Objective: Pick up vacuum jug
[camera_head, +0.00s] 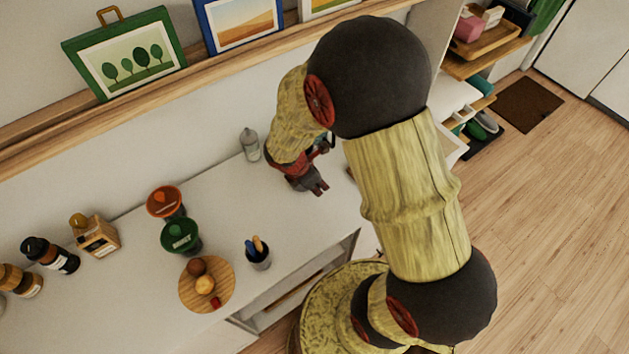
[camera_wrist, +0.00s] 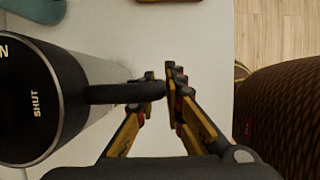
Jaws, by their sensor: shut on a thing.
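The vacuum jug (camera_wrist: 60,90) is at the left of the wrist view, seen from above. It has a round black lid with the word SHUT on it and a grey metal body. Its black handle (camera_wrist: 115,93) sticks out to the right. My gripper (camera_wrist: 163,80) is shut on the outer end of this handle, with a fingertip on either side. In the head view my gripper (camera_head: 318,188) is low over the white counter, and my arm hides most or all of the jug.
Framed pictures (camera_head: 128,58) stand on the ledge behind. A teal thing (camera_wrist: 35,10) lies near the jug.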

